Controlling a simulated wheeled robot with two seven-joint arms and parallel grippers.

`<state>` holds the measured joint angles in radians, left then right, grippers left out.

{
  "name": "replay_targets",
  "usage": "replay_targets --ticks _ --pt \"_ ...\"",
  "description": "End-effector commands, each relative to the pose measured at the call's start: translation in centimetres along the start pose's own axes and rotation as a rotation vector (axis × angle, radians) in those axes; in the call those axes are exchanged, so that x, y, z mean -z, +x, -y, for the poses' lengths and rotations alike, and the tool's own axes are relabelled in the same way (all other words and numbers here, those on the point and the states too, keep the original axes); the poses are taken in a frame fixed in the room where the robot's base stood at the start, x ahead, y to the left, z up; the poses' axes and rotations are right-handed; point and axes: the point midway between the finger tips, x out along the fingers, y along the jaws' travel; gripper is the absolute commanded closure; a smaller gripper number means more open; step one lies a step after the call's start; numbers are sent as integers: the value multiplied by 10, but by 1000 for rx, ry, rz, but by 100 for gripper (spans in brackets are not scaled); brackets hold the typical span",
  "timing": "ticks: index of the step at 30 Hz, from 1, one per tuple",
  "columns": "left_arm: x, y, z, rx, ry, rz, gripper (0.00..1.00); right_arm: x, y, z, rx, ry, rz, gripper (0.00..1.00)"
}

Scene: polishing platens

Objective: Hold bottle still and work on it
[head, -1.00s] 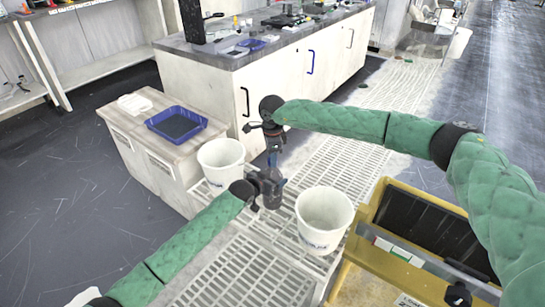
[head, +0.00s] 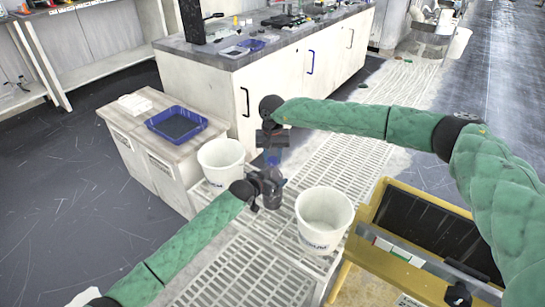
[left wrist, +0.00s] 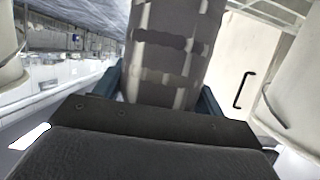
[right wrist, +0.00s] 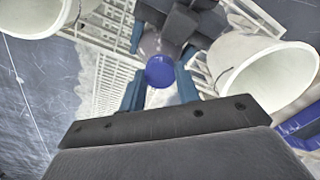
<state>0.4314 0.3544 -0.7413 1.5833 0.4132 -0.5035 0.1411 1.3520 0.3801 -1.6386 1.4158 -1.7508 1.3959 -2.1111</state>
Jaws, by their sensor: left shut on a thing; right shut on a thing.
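The bottle (head: 272,197) is upright between two white buckets, dark and partly hidden by my grippers in the head view. In the left wrist view the bottle (left wrist: 165,50) fills the middle as a grey body with dark and pale bands. My left gripper (head: 262,184) is shut on its body from the side. My right gripper (head: 273,158) points down from above, its blue fingers on either side of the bottle's top. In the right wrist view the round blue cap (right wrist: 160,72) sits between those fingertips, and they are shut on it.
One white bucket (head: 221,165) stands behind left of the bottle, another (head: 323,220) close on its right. Slatted white grating (head: 240,272) lies beneath. A blue tray (head: 176,125) sits on a low cabinet at left. A yellow cart (head: 370,248) stands at right.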

Motion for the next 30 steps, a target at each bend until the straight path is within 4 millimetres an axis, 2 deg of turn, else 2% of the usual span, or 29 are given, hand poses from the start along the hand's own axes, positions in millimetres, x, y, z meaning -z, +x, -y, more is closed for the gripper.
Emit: replay_targets --ticks 3,9,30 --pt "0 0 -2 -2 1 0 94 2 -1 -1 0 -137 -3 96" --pt "-1 0 -2 -2 1 0 94 2 -1 -1 0 -258 -3 96" --pt "0 0 -1 -1 0 1 94 1 -2 -1 0 -255 -3 96"
